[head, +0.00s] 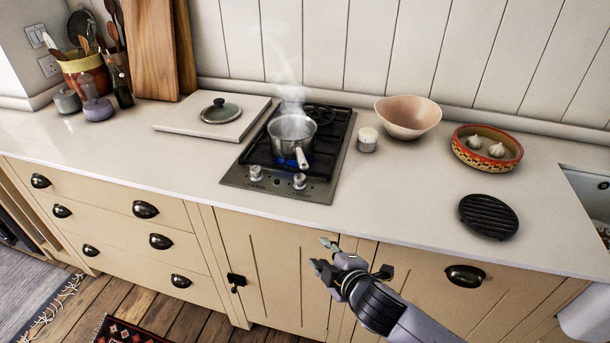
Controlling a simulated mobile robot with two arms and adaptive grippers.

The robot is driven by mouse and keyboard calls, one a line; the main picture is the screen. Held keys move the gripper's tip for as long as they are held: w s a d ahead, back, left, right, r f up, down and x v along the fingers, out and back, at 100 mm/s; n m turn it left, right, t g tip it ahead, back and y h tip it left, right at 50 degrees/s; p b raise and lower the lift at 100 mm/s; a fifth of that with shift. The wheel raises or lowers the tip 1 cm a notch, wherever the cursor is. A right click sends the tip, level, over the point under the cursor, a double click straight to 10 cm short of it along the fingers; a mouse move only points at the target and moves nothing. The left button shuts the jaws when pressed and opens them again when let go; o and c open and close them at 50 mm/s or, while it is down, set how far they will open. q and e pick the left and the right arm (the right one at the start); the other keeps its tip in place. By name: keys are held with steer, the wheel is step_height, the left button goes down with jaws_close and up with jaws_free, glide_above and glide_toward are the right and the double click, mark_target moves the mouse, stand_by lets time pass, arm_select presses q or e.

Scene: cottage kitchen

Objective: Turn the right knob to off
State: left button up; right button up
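The right knob (299,181) is a small silver knob on the front strip of the gas hob (318,191). The left knob (256,173) sits beside it. A steaming metal saucepan (291,132) stands on the front burner, its handle pointing toward the right knob. A blue glow (288,162) shows under the pan. My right gripper (320,255) is in front of the cabinet doors, below the counter edge and apart from the knob. Its fingers are spread and nothing shows between them. My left gripper is not in view.
A pink bowl (408,117), a small lidded jar (367,139), a patterned dish with garlic (487,163) and a black ribbed trivet (488,216) stand right of the hob. A pan lid (220,112) lies on a white board (190,125) to its left. The counter in front is clear.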

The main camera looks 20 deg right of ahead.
steer(key=w+r+n+y, duration=0.2)
steer(key=r+n, duration=0.2)
steer(key=n, duration=0.2)
steer(key=w+r+n+t+y, duration=0.1)
steer(key=w+r+n+y, duration=0.2)
steer(key=n, duration=0.3)
steer(key=w+r+n+t+y, duration=0.1)
steer(key=w+r+n+y, duration=0.1)
steer(key=r+n, duration=0.3)
steer(key=shift+w+a+r+n, duration=0.15)
steer(key=shift+w+r+n, duration=0.2)
steer(key=shift+n, duration=0.25)
steer(key=d+r+n+g+y, duration=0.1)
steer(key=d+n+g, duration=0.3)
steer(key=d+n, duration=0.85)
steer(key=p, duration=0.3)
glide_toward(302, 177)
steer(key=shift+m, duration=0.25)
steer(key=p+x, duration=0.1)
steer(key=x, duration=0.6)
steer(key=shift+w+a+f, duration=0.1)
steer(key=shift+w+a, duration=0.15)
steer(key=shift+w+a+f, duration=0.25)
steer(key=shift+w+a, duration=0.1)
steer(key=shift+w, duration=0.05)
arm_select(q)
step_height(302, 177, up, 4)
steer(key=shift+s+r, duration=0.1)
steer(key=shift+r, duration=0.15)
